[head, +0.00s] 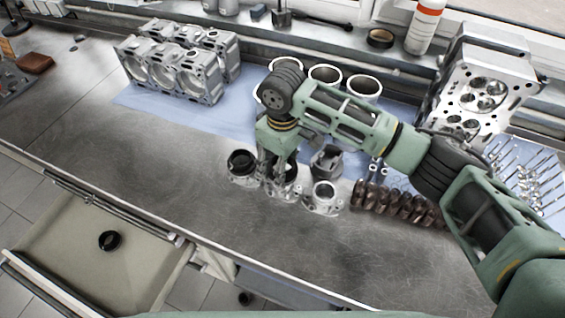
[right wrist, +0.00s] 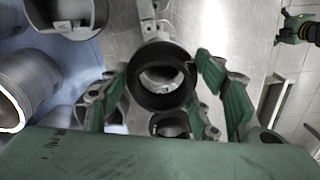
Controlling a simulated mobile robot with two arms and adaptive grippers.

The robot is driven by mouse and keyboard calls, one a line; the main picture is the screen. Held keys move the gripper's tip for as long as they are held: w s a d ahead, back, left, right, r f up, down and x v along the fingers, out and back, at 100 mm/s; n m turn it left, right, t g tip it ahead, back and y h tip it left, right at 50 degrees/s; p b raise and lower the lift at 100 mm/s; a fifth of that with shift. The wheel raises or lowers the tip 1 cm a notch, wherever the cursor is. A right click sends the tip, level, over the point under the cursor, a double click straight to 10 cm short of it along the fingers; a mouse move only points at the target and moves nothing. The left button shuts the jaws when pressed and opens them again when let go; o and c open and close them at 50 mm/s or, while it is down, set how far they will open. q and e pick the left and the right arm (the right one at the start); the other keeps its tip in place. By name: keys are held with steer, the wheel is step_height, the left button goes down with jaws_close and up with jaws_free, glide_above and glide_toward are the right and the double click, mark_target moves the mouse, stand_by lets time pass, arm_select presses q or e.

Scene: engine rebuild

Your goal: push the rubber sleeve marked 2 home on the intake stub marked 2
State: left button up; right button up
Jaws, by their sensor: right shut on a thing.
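My right gripper (head: 281,172) reaches down over the middle of a group of metal intake stubs on the bench. In the right wrist view its green-padded fingers (right wrist: 168,88) are shut on a black rubber sleeve (right wrist: 134,84). The sleeve sits in line with a metal stub, whose pale bore shows through it. How far it is on cannot be told. No number is readable. A green part (right wrist: 298,28), perhaps my left gripper, shows far off in the right wrist view; its jaws are unclear.
Another black ring (head: 109,240) lies in the open drawer (head: 60,225). Dark brown parts (head: 395,202) lie right of the stubs. Cylinder liners (head: 364,88), an engine block (head: 180,65) and a cylinder head (head: 485,90) stand behind. The bench's left front (head: 120,160) is clear.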

steer(key=shift+f+p, duration=0.35)
steer(key=shift+f, duration=0.65)
stand_by(0.9)
steer(key=o, duration=0.7)
steer(key=c, duration=0.6)
steer(key=shift+c, duration=0.2)
steer(key=shift+f, duration=0.8)
steer(key=o, duration=1.2)
steer(key=shift+r, duration=0.1)
